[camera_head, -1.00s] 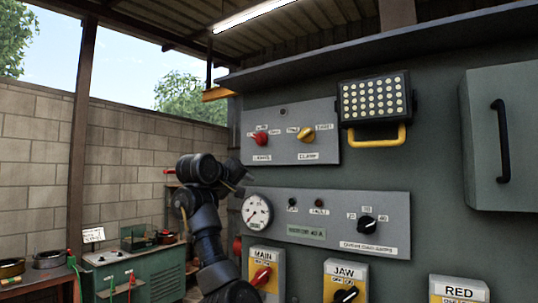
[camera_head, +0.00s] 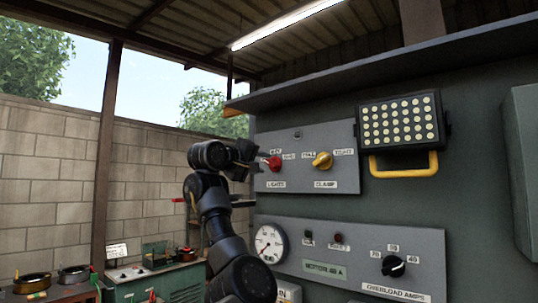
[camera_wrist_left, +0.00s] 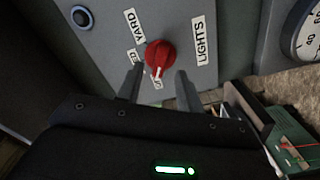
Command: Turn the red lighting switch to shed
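The red lighting switch (camera_head: 274,163) is a round red knob on the grey upper panel, above the LIGHTS label (camera_head: 276,184). In the left wrist view the red knob (camera_wrist_left: 160,54) has a white pointer mark aimed at a small label on the gripper's side, which is partly hidden and hard to read. A YARD label (camera_wrist_left: 133,25) and a label ending in "ED" (camera_wrist_left: 136,56) are beside it. My left gripper (camera_head: 254,170) is just left of the knob. Its fingers (camera_wrist_left: 159,88) are apart and empty, short of the knob. My right gripper is not in view.
A yellow CLAMP knob (camera_head: 322,160) is right of the red switch on the same panel. A lamp (camera_head: 400,120) with a yellow handle (camera_head: 404,168) sticks out further right. A gauge (camera_head: 270,243) and black overload dial (camera_head: 393,266) are below. Open space lies left of the panel.

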